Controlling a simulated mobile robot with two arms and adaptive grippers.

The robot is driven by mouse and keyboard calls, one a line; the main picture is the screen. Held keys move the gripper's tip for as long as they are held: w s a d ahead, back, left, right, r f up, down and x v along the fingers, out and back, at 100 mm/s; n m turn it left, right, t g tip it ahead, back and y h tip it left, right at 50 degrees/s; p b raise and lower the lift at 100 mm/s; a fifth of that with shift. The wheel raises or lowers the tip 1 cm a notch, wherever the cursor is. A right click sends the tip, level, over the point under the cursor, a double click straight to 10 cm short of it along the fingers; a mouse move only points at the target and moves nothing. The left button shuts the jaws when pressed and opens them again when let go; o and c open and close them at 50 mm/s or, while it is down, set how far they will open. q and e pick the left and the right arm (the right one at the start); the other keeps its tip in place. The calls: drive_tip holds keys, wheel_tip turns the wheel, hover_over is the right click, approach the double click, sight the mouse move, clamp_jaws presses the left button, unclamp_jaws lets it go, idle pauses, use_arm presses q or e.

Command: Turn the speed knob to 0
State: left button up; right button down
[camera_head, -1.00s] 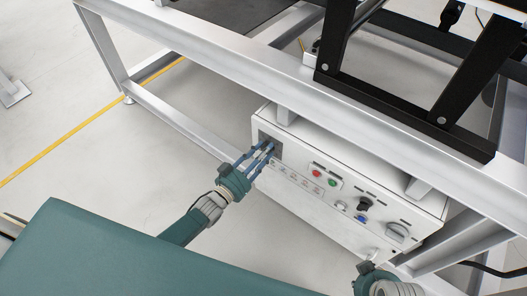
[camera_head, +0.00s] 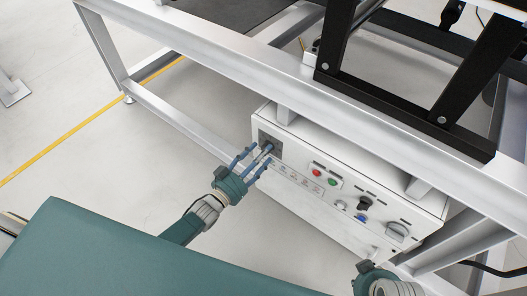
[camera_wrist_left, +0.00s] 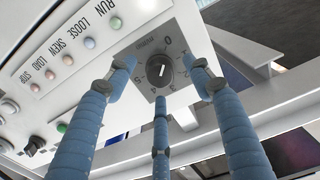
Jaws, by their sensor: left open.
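The speed knob (camera_wrist_left: 160,70) is a black round knob on a grey dial plate with numbers 0 to 5, in the left wrist view. Its white line runs roughly up and down, with the upper end toward the 0. In the head view the dial plate (camera_head: 271,143) is at the left end of the white control box. My left gripper (camera_head: 259,154) is open just in front of the dial. In the left wrist view its three blue fingers (camera_wrist_left: 158,76) stand spread around the knob, apart from it. My right gripper (camera_head: 371,274) is partly cut off at the bottom edge; its fingers cannot be made out.
The control box (camera_head: 330,215) also carries a red button (camera_head: 317,173), a green button (camera_head: 332,182), a black switch (camera_head: 364,203) and a grey rotary switch (camera_head: 397,231). A metal frame beam (camera_head: 230,62) runs above the box. The floor left of the box is clear.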

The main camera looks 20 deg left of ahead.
use_arm(q)
drive_tip(key=v, duration=1)
drive_tip(key=shift+s, duration=0.25)
